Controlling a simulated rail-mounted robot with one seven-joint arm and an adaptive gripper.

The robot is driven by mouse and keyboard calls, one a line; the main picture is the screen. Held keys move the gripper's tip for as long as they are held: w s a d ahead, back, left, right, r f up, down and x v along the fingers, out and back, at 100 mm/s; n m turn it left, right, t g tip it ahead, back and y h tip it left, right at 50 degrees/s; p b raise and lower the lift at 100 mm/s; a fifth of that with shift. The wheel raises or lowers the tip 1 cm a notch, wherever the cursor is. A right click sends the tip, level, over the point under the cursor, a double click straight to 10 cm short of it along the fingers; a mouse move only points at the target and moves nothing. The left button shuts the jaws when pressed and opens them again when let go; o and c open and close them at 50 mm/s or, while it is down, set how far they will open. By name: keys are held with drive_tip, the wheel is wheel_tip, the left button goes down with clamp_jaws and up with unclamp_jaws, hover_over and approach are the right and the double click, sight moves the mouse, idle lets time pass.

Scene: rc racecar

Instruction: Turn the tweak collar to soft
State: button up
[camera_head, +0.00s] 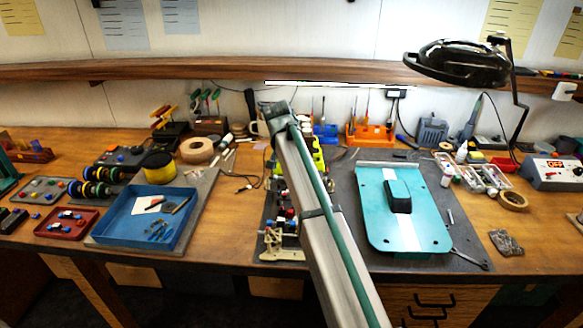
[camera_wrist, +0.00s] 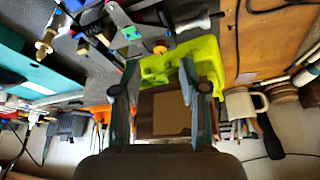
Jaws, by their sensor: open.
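The RC car (camera_head: 283,228) stands on a dark mat left of centre in the head view, partly hidden by my arm. Its yellow-green part (camera_head: 318,158) shows beside the arm. In the wrist view, the yellow-green part (camera_wrist: 207,52) lies behind and between my fingers, with grey chassis plates (camera_wrist: 125,30) above it. My gripper (camera_wrist: 159,68) is open, with nothing seen between its fingers. A small orange round piece (camera_wrist: 160,49) and a brass-coloured fitting (camera_wrist: 43,46) show on the car. I cannot tell which part is the tweak collar. The gripper's fingers are hidden in the head view.
A teal car body (camera_head: 430,215) lies on the mat to the right. A blue tray (camera_head: 120,230) with tools is on the left. An orange tool rack (camera_head: 370,135) and a white mug (camera_wrist: 243,103) stand at the back. A black lamp (camera_head: 455,62) hangs over the right side.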

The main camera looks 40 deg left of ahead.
drive_tip(key=a+v, duration=0.1)
drive_tip(key=v, duration=0.6)
drive_tip(key=shift+d+r, duration=0.25)
drive_tip(key=shift+d, duration=0.25)
drive_tip(key=shift+s, duration=0.1)
